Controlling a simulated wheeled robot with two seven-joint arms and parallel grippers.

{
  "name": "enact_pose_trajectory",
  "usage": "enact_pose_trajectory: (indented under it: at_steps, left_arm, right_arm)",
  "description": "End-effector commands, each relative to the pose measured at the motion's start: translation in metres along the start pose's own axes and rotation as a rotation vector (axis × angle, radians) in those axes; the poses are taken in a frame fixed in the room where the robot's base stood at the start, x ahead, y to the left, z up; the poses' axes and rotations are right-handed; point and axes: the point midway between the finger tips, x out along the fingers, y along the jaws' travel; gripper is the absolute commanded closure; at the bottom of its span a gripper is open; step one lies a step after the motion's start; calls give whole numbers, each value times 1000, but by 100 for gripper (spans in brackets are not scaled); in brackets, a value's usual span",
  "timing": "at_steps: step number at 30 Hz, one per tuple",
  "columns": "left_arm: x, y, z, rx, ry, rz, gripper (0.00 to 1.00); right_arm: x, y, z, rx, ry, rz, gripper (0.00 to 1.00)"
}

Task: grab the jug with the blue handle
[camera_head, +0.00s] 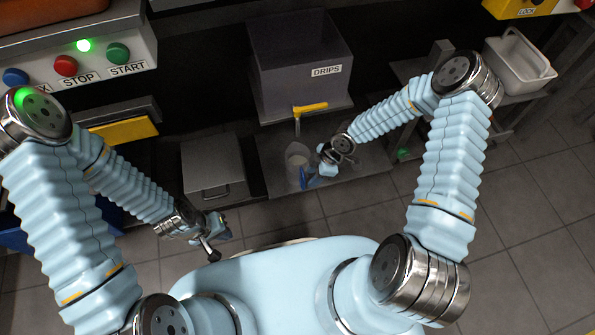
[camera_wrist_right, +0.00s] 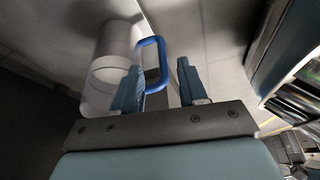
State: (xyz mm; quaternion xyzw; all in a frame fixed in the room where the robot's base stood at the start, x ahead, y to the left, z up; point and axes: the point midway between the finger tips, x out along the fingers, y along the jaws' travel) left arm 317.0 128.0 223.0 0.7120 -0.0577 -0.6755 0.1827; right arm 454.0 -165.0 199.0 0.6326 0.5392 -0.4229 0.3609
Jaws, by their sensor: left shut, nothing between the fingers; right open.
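The jug (camera_head: 297,153) is pale and see-through and stands on the low shelf under the grey DRIPS box. Its blue handle (camera_head: 303,178) faces toward me. In the right wrist view the jug (camera_wrist_right: 103,80) is at the left, and its blue handle loop (camera_wrist_right: 151,41) reaches toward the fingers. My right gripper (camera_head: 314,176) is right beside the handle. In the wrist view the right gripper (camera_wrist_right: 162,82) is open, with the handle's outer bar showing between its fingers. Whether they touch it I cannot tell. My left gripper (camera_head: 209,250) is shut and empty, low at the left.
The DRIPS box (camera_head: 290,65) has a yellow-levered tap (camera_head: 310,108) above the jug. A grey metal box (camera_head: 208,165) stands left of the shelf (camera_head: 350,185). A white tub (camera_head: 520,65) sits at the back right. The tiled floor at the right is open.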

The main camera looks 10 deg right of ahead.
Motion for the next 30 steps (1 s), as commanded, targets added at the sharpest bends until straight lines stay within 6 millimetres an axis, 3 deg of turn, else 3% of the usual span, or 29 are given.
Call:
enact_pose_trajectory:
  at_steps: [10,19,27,30]
  left_arm:
    - [14,-4,1,1,-3,3,100]
    - [14,-3,1,1,-4,4,100]
    - [14,-3,1,1,-4,3,100]
    - [14,-3,1,1,-4,3,100]
  right_arm:
    - [49,-3,-1,0,1,-1,58]
    - [53,-3,-1,2,1,0,58]
    - [53,-3,-1,2,1,0,99]
    - [53,-3,-1,2,1,0,100]
